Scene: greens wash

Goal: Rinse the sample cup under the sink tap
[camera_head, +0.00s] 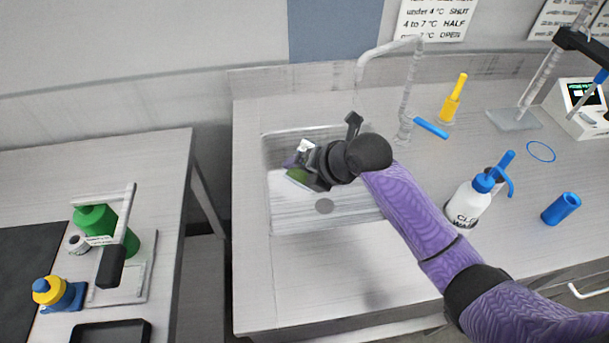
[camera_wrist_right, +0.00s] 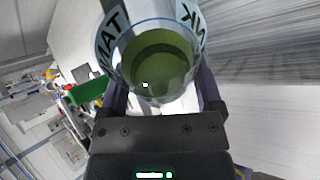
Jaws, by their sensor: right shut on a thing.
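My right gripper (camera_head: 298,165) is over the left part of the sink basin (camera_head: 285,215), its arm reaching in from the lower right. It is shut on the sample cup (camera_wrist_right: 160,62), a clear cup with a green inside and black lettering on a white band. The tap (camera_head: 409,90) stands at the back right of the sink, with a blue lever (camera_head: 430,128). Its spout end is partly behind my wrist; I cannot tell if water runs. My left gripper is out of view.
A white wash bottle (camera_head: 466,207) with a blue top, a blue cylinder (camera_head: 561,208) and a yellow bottle (camera_head: 452,100) stand right of the sink.

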